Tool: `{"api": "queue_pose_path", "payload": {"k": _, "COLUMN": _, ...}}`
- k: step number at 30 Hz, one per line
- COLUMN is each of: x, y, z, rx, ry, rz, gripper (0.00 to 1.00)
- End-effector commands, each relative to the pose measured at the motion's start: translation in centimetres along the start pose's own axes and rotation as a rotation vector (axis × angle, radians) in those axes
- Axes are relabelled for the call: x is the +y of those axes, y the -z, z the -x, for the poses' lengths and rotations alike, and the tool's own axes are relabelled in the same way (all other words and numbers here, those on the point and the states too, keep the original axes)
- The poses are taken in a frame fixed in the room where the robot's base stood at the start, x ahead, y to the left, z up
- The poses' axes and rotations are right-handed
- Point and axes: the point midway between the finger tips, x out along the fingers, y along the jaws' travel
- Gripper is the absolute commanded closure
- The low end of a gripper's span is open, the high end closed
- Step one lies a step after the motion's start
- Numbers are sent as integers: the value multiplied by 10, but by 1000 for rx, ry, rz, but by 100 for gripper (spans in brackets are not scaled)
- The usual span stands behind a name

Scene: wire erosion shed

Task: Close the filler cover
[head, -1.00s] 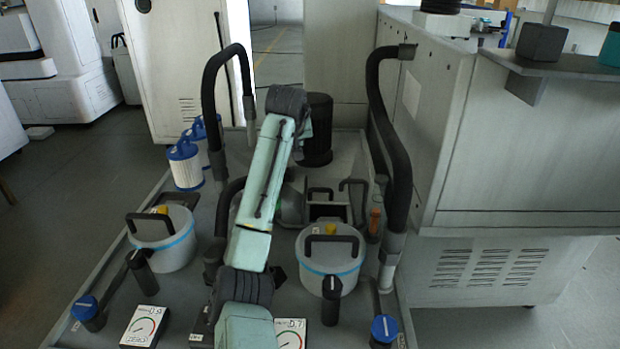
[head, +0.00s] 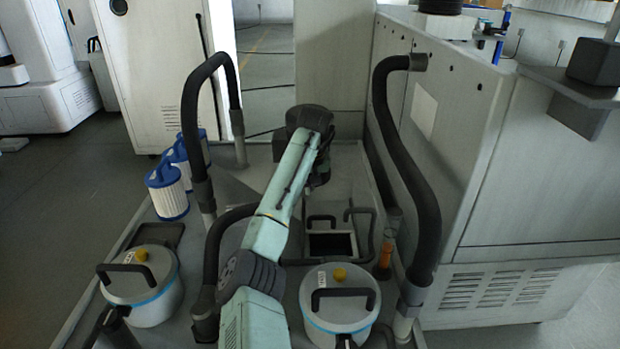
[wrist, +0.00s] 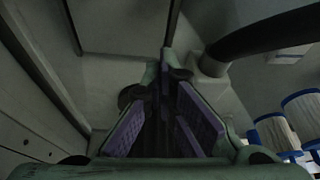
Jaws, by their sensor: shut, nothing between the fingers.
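The filler opening (head: 345,243) is a dark square hole in a grey frame, right of centre in the head view. A light panel with a black handle (head: 320,219) stands up behind it and looks like the raised filler cover (head: 318,237). My arm passes left of it and hides part of that area.
A lidded pot (head: 340,310) stands in front of the opening and another (head: 145,285) at left. Black curved rails (head: 405,170) flank the deck. White filters with blue caps (head: 167,190) stand at left. A grey cabinet (head: 470,150) closes off the right side.

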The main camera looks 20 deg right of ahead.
Motion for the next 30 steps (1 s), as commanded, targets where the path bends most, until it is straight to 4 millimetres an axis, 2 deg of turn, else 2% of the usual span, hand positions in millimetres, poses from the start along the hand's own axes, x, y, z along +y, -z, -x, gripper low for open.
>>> {"api": "queue_pose_path", "payload": {"k": 9, "x": 0, "y": 0, "z": -55, "rx": -3, "ry": 1, "rz": 0, "gripper": 100}}
{"api": "queue_pose_path", "payload": {"k": 21, "x": 0, "y": -34, "z": -46, "rx": 2, "ry": -1, "rz": -1, "gripper": 100}}
{"api": "queue_pose_path", "payload": {"k": 30, "x": 0, "y": -40, "z": -47, "rx": 1, "ry": -1, "rz": 0, "gripper": 100}}
